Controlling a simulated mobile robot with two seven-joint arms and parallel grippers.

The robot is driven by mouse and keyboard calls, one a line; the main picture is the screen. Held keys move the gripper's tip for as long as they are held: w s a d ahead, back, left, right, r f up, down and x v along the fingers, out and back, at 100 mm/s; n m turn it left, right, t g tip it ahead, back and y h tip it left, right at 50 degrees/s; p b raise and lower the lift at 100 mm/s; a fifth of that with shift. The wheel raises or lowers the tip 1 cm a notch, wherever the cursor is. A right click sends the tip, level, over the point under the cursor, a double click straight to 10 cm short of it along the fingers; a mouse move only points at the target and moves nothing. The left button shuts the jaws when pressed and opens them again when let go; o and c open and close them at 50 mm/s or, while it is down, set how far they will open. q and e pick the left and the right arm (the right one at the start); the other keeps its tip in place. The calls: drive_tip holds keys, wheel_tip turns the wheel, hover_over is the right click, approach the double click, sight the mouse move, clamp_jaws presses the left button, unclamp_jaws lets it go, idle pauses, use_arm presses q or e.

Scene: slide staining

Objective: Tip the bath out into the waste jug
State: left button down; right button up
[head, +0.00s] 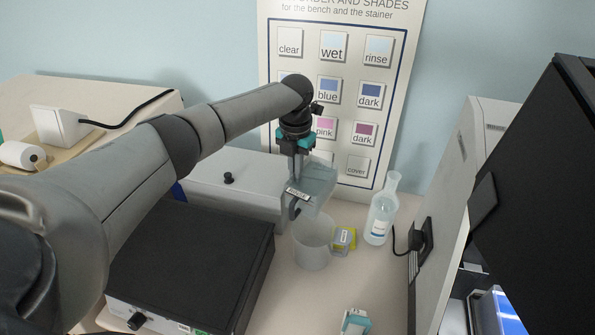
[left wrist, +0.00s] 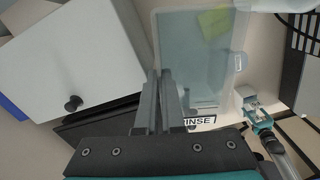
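The bath (head: 318,184) is a small see-through box with a RINSE label. It hangs in the air over the waste jug and looks tilted in the head view. It also shows large in the left wrist view (left wrist: 198,60). My left gripper (head: 297,172) comes down from above with its two dark fingers close together on the bath's near side; the fingers also show in the left wrist view (left wrist: 167,92). The waste jug (head: 313,246) is a pale translucent vessel on the bench, partly covered by the bath. I cannot tell the liquid level in either.
A clear bottle (head: 380,212) and a yellow-grey box (head: 343,240) stand right of the jug. A black-topped device (head: 195,262) and a light grey box (head: 225,180) lie left. A teal-and-white object (head: 355,321) is at the front. A shade chart (head: 335,95) stands behind.

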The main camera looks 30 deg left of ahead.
use_arm(q)
drive_tip(key=shift+r, duration=0.3)
drive_tip(key=shift+r+t+p, duration=0.3)
drive_tip(key=shift+p, duration=0.5)
drive_tip(key=shift+r+t+y+p, duration=0.3)
drive_tip(key=shift+r+y+p, duration=0.15)
drive_tip(key=shift+y+p, duration=0.15)
drive_tip(key=s+d+r+t+y+b, duration=0.1)
drive_tip(key=s+d+r+t+y, duration=0.3)
drive_tip(key=t+y, duration=0.4)
drive_tip(key=shift+s+d+t+y, duration=0.2)
drive_tip(key=shift+t+y, duration=0.1)
drive_tip(key=shift+t, duration=0.2)
idle(0.7)
